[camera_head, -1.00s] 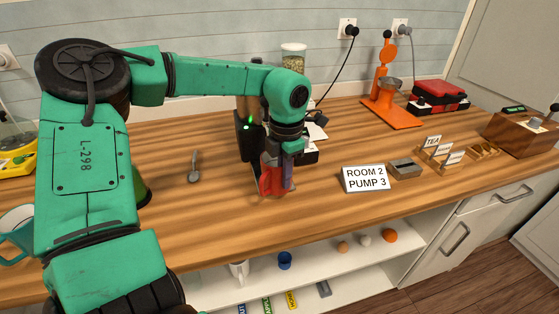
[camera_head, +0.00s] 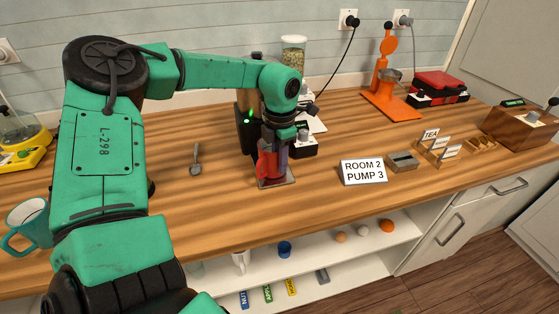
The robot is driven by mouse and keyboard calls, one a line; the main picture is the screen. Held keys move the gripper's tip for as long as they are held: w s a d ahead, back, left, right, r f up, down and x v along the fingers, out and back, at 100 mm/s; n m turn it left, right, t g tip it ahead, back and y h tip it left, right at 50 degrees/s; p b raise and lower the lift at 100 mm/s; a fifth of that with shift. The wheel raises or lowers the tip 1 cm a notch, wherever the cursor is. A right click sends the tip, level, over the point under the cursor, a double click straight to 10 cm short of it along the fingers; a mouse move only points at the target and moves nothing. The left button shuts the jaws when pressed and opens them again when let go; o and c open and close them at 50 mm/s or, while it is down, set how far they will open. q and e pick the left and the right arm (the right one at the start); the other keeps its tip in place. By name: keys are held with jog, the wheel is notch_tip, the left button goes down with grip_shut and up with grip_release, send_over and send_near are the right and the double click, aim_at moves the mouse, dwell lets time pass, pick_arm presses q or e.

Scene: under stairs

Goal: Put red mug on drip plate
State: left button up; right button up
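The red mug (camera_head: 265,166) is in the middle of the counter, partly hidden by my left gripper (camera_head: 275,158). The gripper points down from the arm and appears shut on the mug, though its fingertips are mostly covered. The drip plate (camera_head: 289,181) is a thin, flat piece in front of the dark machine (camera_head: 245,139). The mug is upright over the plate's left part. I cannot tell whether its base touches the plate. My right gripper is not in view.
A spoon (camera_head: 196,161) lies left of the machine. A teal mug (camera_head: 27,226) stands at the far left. The "ROOM 2 PUMP 3" sign (camera_head: 362,172) stands right of the plate. An orange stand (camera_head: 391,103) is further back. The front counter is clear.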

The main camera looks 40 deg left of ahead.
pick_arm(q)
jog(key=shift+r, duration=0.2)
jog(key=r, duration=0.6)
jog(key=r+b, duration=0.1)
jog(key=r, duration=0.4)
jog(key=shift+d+r, duration=0.2)
jog(key=shift+r, duration=0.3)
jog(key=shift+r, duration=0.1)
